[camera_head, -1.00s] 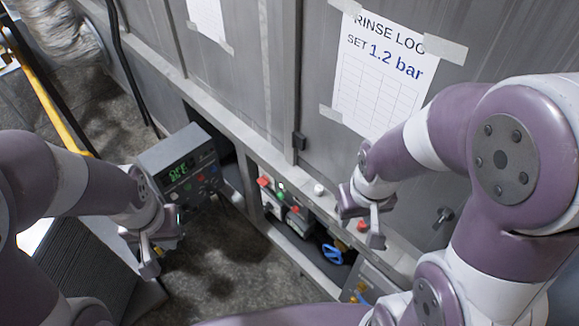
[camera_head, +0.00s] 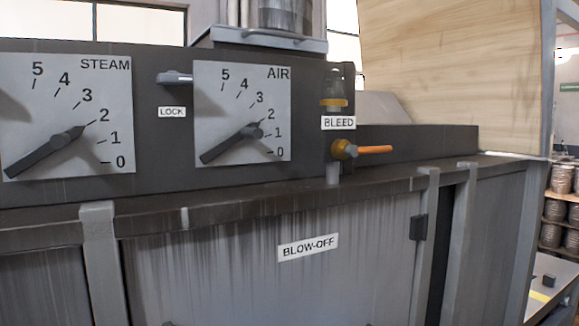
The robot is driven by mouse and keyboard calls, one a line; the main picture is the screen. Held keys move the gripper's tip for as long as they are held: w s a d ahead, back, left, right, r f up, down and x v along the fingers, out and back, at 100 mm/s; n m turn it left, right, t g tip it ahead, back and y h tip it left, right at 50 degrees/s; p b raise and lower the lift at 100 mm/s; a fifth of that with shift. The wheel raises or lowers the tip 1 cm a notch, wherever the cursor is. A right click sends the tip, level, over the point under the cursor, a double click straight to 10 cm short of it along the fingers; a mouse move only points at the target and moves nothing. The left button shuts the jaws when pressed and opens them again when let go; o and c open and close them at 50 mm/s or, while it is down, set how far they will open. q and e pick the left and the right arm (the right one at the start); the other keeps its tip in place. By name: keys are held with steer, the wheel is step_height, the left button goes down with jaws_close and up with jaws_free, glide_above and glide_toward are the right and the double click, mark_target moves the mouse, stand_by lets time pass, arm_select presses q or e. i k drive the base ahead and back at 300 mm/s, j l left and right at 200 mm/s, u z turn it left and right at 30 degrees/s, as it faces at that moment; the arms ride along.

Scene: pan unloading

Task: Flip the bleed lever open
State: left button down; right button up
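The bleed lever (camera_head: 375,149) is a short orange handle on a brass valve (camera_head: 345,150), below the white BLEED label (camera_head: 338,122). It points to the right, roughly level. A pipe stub runs down from the valve, and a brass-collared fitting (camera_head: 334,100) stands above the label. Neither of my grippers is in the current view.
The AIR dial (camera_head: 230,95) and STEAM dial (camera_head: 62,85) are left of the valve, with a grey LOCK lever (camera_head: 175,78) between them. A BLOW-OFF label (camera_head: 308,247) is on the panel below. A wooden board (camera_head: 455,75) stands at the right. Space before the valve looks clear.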

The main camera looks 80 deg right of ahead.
mark_target(352, 150)
steer(key=k+j+z, duration=0.1)
steer(key=z, duration=4.75)
